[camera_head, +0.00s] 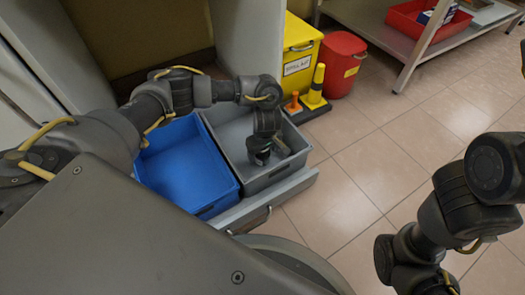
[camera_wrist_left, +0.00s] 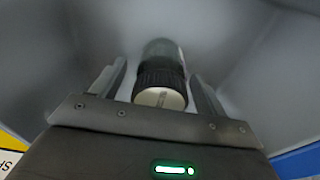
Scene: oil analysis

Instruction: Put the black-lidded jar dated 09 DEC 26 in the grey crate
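The grey crate (camera_head: 273,177) stands on a low platform, right of a blue crate. My left gripper (camera_head: 262,155) reaches down into it. In the left wrist view a jar (camera_wrist_left: 160,78) with a clear body, a black ribbed lid and a pale disc on the lid's end sits between the two fingers of my left gripper (camera_wrist_left: 160,90). The fingers are apart, with a gap visible on each side of the jar. Grey crate walls surround it. No date is readable. My right arm shows at the right of the head view, but its gripper is out of view.
The blue crate (camera_head: 182,165) is empty. A yellow bin (camera_head: 299,62), a red bin (camera_head: 342,62) and small cones (camera_head: 317,88) stand behind the grey crate. A metal shelf with a red tray (camera_head: 416,20) is at the back right. The tiled floor (camera_head: 385,165) is clear.

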